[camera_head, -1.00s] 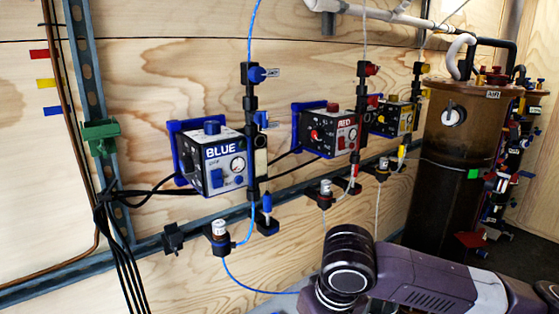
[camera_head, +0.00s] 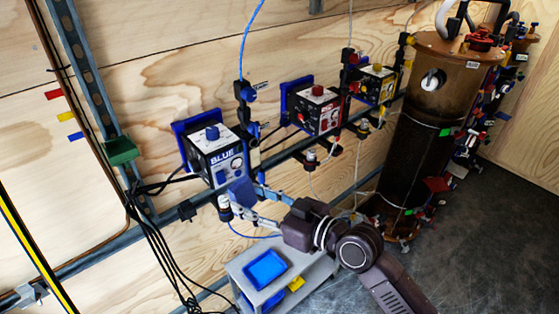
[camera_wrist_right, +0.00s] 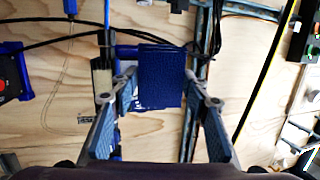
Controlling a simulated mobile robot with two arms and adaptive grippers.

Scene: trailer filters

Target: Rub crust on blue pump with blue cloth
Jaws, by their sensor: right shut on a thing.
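In the right wrist view the cloth (camera_wrist_right: 161,75) hangs flat between the fingertips of my right gripper (camera_wrist_right: 161,92). No crust can be made out at this size. My left gripper is not in view.
A grey stand (camera_head: 238,270) with a blue tray (camera_head: 265,268) is below the pump. The red pump (camera_head: 315,110) and yellow pump (camera_head: 377,85) are to the right, before a brown tank (camera_head: 430,140). Black cables (camera_head: 160,240) hang at the left; thin blue tubing runs near the gripper.

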